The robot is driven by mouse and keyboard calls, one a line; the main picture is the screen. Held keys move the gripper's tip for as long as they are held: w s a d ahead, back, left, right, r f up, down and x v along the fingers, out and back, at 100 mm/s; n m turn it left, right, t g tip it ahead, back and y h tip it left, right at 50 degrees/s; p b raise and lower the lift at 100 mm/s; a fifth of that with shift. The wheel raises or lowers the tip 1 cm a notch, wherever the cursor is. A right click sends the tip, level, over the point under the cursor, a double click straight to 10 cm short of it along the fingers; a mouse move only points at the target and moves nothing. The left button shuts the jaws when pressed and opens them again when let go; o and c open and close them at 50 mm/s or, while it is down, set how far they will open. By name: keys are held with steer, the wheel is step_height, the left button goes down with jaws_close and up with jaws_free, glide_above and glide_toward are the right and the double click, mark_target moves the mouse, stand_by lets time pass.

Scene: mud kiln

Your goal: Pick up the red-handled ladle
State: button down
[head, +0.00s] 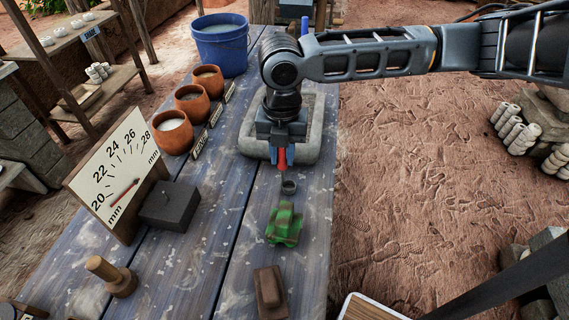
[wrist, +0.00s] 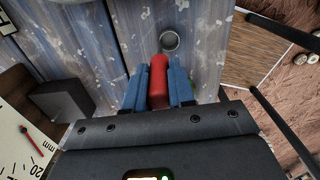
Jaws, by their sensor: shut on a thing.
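The red handle (head: 282,158) of the ladle is between the blue fingers of my gripper (head: 281,154), over the plank table. In the wrist view the red handle (wrist: 159,72) stands between both fingers of my gripper (wrist: 158,88), which are shut on it. A small round grey cup (head: 289,187) shows just beyond the handle's end, and also in the wrist view (wrist: 169,41). It looks like the ladle's bowl, but I cannot see the join. I cannot tell whether it touches the table. The handle's upper part is hidden by the gripper.
A grey stone trough (head: 317,130) lies under my arm. A green-brown lump (head: 285,225) and a brown block (head: 270,292) are nearer. Clay cups (head: 173,132), a blue bucket (head: 220,45), a dial board (head: 117,172) and a dark box (head: 170,206) stand to the left.

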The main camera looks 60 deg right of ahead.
steer(key=shift+r, duration=0.45)
steer(key=r, duration=0.1)
steer(key=r+b, duration=0.1)
steer(key=r, duration=0.1)
steer(key=shift+s+d+r, duration=0.2)
steer(key=shift+r, duration=0.05)
steer(key=s+d+r+b, duration=0.1)
steer(key=s+d+r, duration=0.4)
steer(key=s, duration=0.4)
steer(key=shift+s+d+r, duration=0.25)
steer(key=shift+s+r, duration=0.1)
steer(key=shift+r, duration=0.45)
steer(key=c, duration=1.6)
jaws_free()
jaws_close()
